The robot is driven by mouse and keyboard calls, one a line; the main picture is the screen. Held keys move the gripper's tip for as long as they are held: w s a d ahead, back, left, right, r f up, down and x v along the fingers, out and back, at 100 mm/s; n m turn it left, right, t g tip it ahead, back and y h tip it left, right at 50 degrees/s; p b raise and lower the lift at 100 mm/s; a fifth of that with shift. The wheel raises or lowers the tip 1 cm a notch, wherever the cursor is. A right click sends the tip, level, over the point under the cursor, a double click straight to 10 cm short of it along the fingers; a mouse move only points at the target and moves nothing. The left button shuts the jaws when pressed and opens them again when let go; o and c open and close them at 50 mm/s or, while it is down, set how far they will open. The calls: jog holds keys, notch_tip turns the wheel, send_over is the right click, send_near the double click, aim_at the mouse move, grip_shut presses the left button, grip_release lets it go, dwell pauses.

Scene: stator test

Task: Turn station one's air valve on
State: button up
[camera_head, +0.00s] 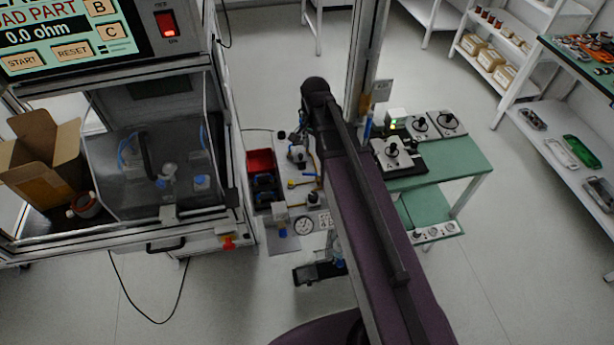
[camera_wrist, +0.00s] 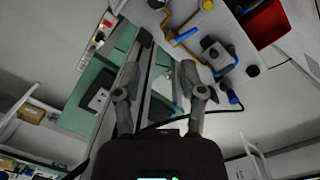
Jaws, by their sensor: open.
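My gripper (camera_wrist: 166,62) shows in the wrist view with its two fingers spread apart and nothing between them. In the head view my arm hides most of it. A small pneumatic panel stands in the middle of the head view, with a yellow valve lever (camera_head: 291,184) beside brass-coloured piping and a round pressure gauge (camera_head: 304,225). In the wrist view a yellow-handled fitting on bent brass pipe (camera_wrist: 187,35) lies beyond and right of the fingertips, apart from them. I cannot tell for sure which fitting is station one's air valve, or its position.
A red bin (camera_head: 262,160) stands at the panel's left. Left of it is an enclosed tester (camera_head: 150,215) with a red-orange knob (camera_head: 229,242) on its front. A green bench (camera_head: 465,158) with dial boxes stands right of my arm. Open floor lies in front and right.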

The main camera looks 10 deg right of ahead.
aim_at(311, 175)
jog(key=w+f+m+g+b, duration=0.1)
jog(key=w+f+m+b, duration=0.6)
jog(key=w+m, duration=0.3)
jog(key=shift+w+f+m+b, duration=0.4)
jog(key=shift+f+m, duration=0.4)
jog(key=shift+m, duration=0.2)
jog(key=shift+f, duration=0.15)
jog(key=s+f+b, duration=0.1)
jog(key=f+b, duration=0.7)
jog(key=b, duration=0.1)
jog(key=s+f+b, duration=0.1)
jog(key=f+b, duration=0.3)
jog(key=f, duration=0.1)
jog(key=shift+s+a+f+b, duration=0.1)
jog(key=shift+s+a+b, duration=0.2)
grip_shut()
